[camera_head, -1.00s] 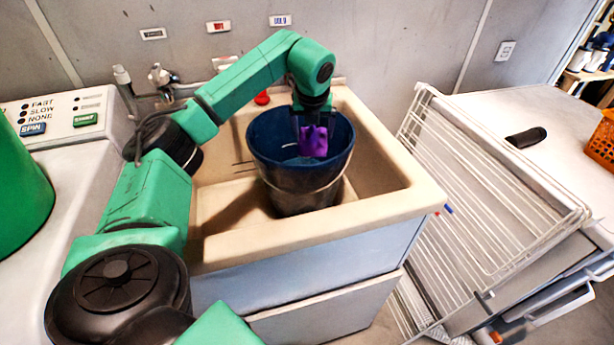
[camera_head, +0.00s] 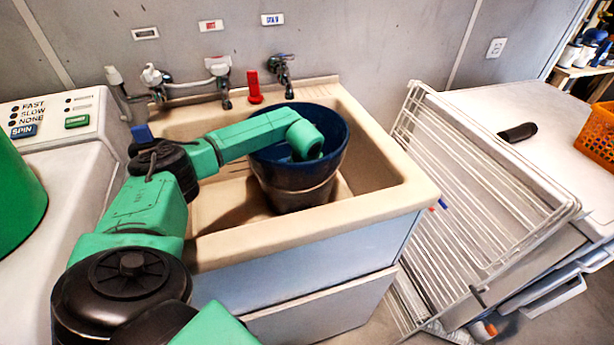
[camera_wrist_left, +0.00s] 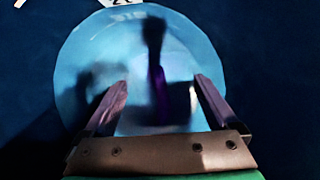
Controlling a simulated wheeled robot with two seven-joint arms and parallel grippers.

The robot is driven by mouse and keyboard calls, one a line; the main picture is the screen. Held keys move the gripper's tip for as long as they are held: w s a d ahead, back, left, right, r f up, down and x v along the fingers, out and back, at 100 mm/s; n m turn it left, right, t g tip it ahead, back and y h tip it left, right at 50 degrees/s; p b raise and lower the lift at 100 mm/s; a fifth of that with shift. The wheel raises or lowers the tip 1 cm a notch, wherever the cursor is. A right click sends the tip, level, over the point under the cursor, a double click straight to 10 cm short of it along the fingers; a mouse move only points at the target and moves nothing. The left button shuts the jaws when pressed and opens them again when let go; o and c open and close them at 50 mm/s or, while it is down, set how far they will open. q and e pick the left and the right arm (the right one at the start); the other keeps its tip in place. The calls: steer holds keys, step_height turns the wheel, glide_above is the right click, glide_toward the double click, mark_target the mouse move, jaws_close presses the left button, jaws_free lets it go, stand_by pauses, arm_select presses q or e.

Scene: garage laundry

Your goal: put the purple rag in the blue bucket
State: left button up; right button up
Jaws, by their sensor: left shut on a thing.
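The blue bucket (camera_head: 295,188) stands upright in the sink, its open mouth facing up. My left arm reaches over the bucket's left rim, and the gripper is hidden down inside it in the head view. In the left wrist view my left gripper (camera_wrist_left: 161,82) points at the bright, round pale-blue bottom of the bucket (camera_wrist_left: 88,55), with dark blue wall around it. The gripper is shut on the purple rag (camera_wrist_left: 160,98), of which only a dim purple strip shows between the fingers. The rag is hidden in the head view. My right gripper is out of view.
The beige sink (camera_head: 400,205) surrounds the bucket. Taps (camera_head: 283,75) and a red bottle (camera_head: 254,88) stand along its back edge. A white wire rack (camera_head: 480,195) leans at the right. A green container (camera_head: 18,185) is at the left.

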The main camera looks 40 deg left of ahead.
arm_select(q)
steer(key=shift+f+b, duration=0.35)
steer(key=shift+f, duration=0.25)
steer(key=o, duration=1)
steer(key=shift+r+p, duration=0.8)
steer(key=shift+r, duration=0.1)
steer(key=b+v, duration=0.1)
steer(key=v, duration=1)
steer(key=shift+s+d+r, duration=0.15)
steer(key=shift+r, duration=0.1)
